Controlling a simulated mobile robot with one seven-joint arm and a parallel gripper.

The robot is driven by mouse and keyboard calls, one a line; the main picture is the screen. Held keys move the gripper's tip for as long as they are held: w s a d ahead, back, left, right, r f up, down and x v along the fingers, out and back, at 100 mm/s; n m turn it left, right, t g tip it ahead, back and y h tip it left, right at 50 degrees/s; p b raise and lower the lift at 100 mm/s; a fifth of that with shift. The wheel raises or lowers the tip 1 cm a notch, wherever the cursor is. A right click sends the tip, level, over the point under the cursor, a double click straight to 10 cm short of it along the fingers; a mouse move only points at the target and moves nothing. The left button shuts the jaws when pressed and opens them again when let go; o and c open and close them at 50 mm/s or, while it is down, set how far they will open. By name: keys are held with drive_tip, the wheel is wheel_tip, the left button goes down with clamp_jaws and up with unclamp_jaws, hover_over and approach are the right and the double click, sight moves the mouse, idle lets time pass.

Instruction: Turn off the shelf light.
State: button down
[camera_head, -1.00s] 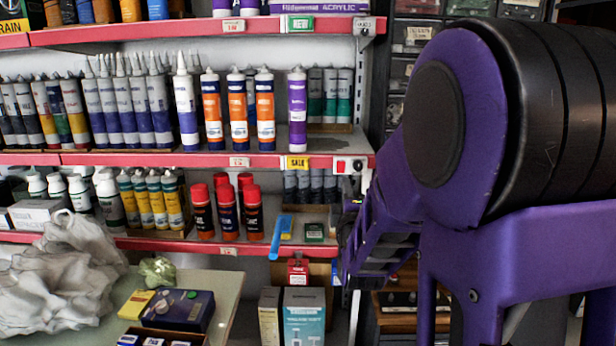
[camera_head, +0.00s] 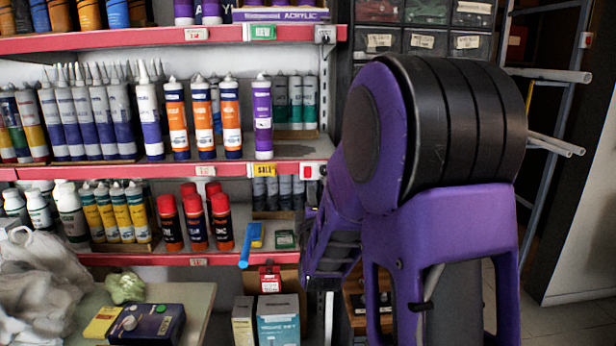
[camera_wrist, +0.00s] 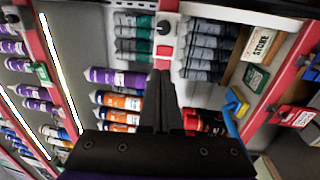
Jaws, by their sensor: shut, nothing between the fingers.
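A small switch with a red rocker on a white plate (camera_head: 313,171) sits at the right end of the middle red shelf edge. In the wrist view the red switch (camera_wrist: 165,52) shows just beyond my fingertips, beside a round black knob. My gripper (camera_wrist: 162,78) is shut and empty, pointing toward the switch; a gap seems to remain, but contact is hard to judge. My arm hides the gripper in the head view. Bright white light strips (camera_wrist: 57,75) are lit along the shelving in the wrist view.
Tubes and cans crowd the shelves; a purple tube (camera_head: 263,118) stands near the switch. A blue-handled tool (camera_head: 251,245) juts past the lower shelf edge. A table (camera_head: 200,300) with a dark blue box (camera_head: 148,322) is front left. Grey pipes (camera_head: 550,75) stick out at right.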

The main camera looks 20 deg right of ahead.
sight(307, 170)
drive_tip(key=x, duration=1)
drive_tip(key=shift+w, duration=0.1)
